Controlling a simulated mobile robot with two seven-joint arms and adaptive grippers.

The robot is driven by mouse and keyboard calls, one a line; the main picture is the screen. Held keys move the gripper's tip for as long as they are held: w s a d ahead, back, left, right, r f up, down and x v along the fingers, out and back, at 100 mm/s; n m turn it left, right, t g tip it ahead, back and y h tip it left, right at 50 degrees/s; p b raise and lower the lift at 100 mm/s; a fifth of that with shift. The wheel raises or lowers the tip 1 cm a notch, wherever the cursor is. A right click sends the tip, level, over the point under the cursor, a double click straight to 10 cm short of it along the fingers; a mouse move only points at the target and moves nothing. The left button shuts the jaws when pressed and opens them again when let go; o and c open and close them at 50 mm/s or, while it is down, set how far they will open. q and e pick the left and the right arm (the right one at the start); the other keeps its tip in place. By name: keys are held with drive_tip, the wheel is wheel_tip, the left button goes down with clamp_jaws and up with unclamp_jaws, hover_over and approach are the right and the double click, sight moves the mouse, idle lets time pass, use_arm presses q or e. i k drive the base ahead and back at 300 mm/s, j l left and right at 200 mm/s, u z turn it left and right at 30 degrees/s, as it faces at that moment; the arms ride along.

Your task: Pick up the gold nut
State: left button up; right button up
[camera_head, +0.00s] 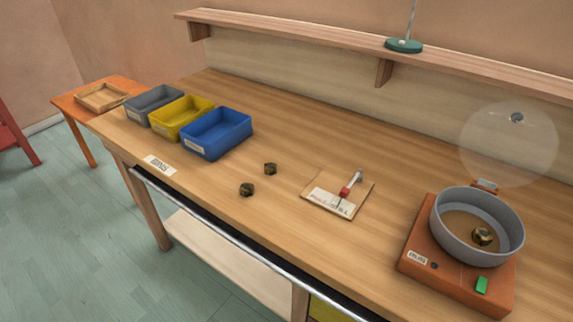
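A nut with gold-brown faces (483,236) lies inside the round grey pan (440,222) at the right of the bench. Two darker nuts with brownish-gold tints lie on the bare bench top near its middle: a nearer nut (246,190) and a farther nut (270,168). They are apart from each other. The nut in the pan looks the most golden, but I cannot tell for sure which one is the gold nut. Neither of my grippers is in view.
The pan sits on an orange base (410,268) with a green switch (482,285). A board with a red-handled lever (347,190) lies left of it. Blue (216,134), yellow (181,118) and grey (153,104) bins stand at left. A translucent disc (500,155) overlaps the area behind the pan.

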sight(270, 170)
drive_tip(key=i+j+z, duration=0.15)
drive_tip(key=j+z, duration=1.1)
drive_tip(key=j, duration=0.15)
